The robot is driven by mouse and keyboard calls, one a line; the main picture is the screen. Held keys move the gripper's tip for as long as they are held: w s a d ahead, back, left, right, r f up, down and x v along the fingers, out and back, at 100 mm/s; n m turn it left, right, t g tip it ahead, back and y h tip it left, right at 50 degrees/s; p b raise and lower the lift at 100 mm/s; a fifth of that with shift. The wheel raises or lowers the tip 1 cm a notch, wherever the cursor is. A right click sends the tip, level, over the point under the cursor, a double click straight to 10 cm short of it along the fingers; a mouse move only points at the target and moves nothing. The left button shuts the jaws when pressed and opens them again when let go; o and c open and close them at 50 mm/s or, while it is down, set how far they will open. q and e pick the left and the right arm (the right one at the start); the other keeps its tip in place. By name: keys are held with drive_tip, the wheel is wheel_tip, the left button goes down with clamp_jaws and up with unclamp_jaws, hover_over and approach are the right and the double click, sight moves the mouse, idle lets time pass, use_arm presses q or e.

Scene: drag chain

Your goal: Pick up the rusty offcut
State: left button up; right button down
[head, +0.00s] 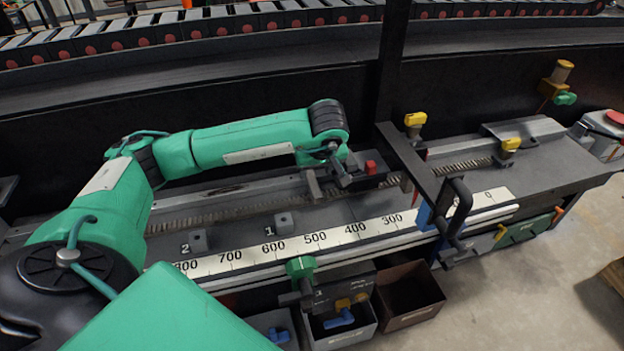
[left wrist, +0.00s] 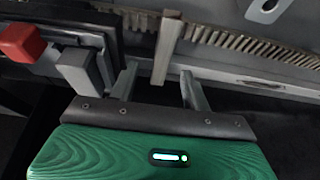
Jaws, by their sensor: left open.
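My left gripper (head: 332,182) reaches over the bench from the left, above the toothed chain strip and just left of a red block. In the left wrist view its two fingers (left wrist: 160,88) are apart. A pale, narrow upright bar (left wrist: 167,48) shows between and beyond the fingers; I cannot tell whether the fingers touch it. I cannot tell whether this bar is the rusty offcut, as no clearly rusty piece shows elsewhere. My right gripper is not in view.
A black post and handle (head: 455,208) stand to the right. A brown bin (head: 408,296) is below the front edge. A roller conveyor (head: 190,33) runs behind.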

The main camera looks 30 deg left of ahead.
sight(312, 179)
use_arm(q)
drive_tip(key=shift+a+f, duration=0.1)
drive_tip(key=shift+f, duration=0.1)
drive_tip(key=p+x, duration=0.3)
drive_tip(key=x, duration=0.1)
drive_tip(key=shift+s+a, duration=0.1)
drive_tip(key=shift+a, duration=0.05)
drive_tip(key=shift+f, duration=0.35)
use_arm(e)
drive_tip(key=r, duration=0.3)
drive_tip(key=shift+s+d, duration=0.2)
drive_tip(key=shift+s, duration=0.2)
use_arm(q)
drive_tip(key=shift+c, duration=0.5)
clamp_jaws()
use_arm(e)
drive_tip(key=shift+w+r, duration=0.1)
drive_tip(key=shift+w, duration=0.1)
